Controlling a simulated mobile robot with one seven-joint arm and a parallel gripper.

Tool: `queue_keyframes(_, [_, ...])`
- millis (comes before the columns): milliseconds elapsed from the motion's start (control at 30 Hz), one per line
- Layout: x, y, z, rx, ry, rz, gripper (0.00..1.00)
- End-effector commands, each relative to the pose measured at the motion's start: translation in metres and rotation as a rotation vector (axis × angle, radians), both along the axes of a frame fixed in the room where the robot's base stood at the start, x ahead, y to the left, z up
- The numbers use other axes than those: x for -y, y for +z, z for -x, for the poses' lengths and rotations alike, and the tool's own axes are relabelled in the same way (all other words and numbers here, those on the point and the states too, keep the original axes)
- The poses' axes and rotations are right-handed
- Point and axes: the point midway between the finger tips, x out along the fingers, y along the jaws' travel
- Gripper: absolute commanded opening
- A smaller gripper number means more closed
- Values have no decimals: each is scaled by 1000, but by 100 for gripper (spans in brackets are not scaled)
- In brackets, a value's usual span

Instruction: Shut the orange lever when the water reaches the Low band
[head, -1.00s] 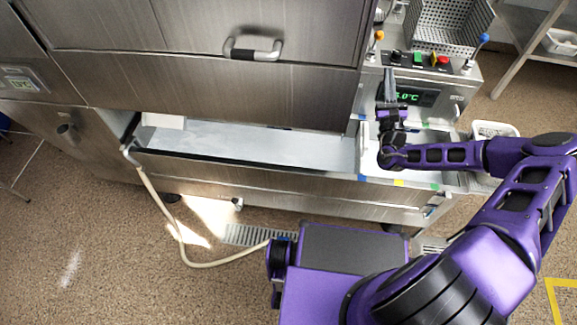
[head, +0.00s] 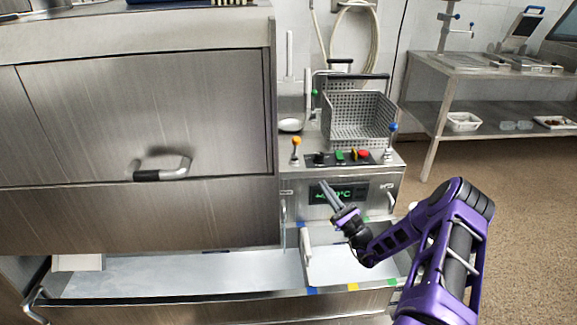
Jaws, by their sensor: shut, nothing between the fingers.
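The orange lever (head: 296,143) stands upright at the left end of the control panel on the steel unit. My gripper (head: 324,187) is shut and empty. Its fingers point up and left in front of the green digital display (head: 345,193), below and right of the orange lever, apart from it in the picture. The long basin (head: 180,277) and the smaller right compartment (head: 340,265) look pale inside; I cannot make out a water level. Blue (head: 311,291), yellow (head: 352,287) and green (head: 392,282) marks sit on the front rim; no band label is readable.
A blue-knobbed lever (head: 392,128) stands at the panel's right end, with a red button (head: 363,155) and green switch (head: 340,156) between the levers. A perforated basket (head: 360,118) stands behind. A large steel hood with a handle (head: 162,169) fills the left.

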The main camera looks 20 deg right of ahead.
Motion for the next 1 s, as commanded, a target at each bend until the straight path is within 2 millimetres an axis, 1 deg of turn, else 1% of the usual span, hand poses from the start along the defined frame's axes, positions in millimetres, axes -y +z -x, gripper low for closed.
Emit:
queue_keyframes(67, [1,2,-3,1,4,3,0])
queue_keyframes(167, [-3,8,-13,3,5,3,0])
queue_keyframes(267, [-8,15,-28,3,5,4,0])
queue_keyframes(500, [-25,38,-73,4,5,4,0])
queue_keyframes(700, [-34,53,-102,2,3,2,0])
queue_keyframes(833, [-37,59,-113,2,2,3,0])
queue_keyframes(1000, [-39,62,-118,0,2,2,0])
